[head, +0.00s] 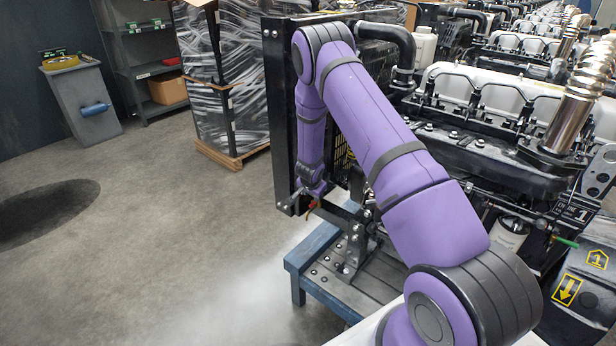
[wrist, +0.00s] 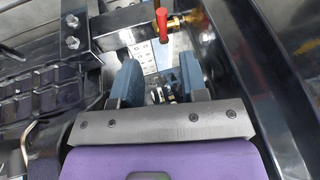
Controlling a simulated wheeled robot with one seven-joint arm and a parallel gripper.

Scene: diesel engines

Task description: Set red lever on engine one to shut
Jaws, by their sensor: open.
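The red lever (wrist: 162,24) shows at the top middle of the wrist view, on a brass valve (wrist: 184,20) by a black metal bar. It lies across the brass fitting's line. In the head view a small bit of the red lever (head: 311,207) shows low at the front corner of engine one (head: 480,100). My gripper (wrist: 158,72) is open and empty; its two blue-grey fingers are apart, with the lever beyond their tips and not between them. In the head view my gripper (head: 314,190) is just above the lever and partly hidden by the engine's frame.
A blue stand (head: 318,255) is under the engine's front. A black upright plate (head: 281,120) stands close beside my gripper. Whitish haze (head: 240,290) lies over the floor. A wrapped pallet (head: 228,90), a shelf (head: 145,60) and a grey cabinet (head: 85,100) stand behind.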

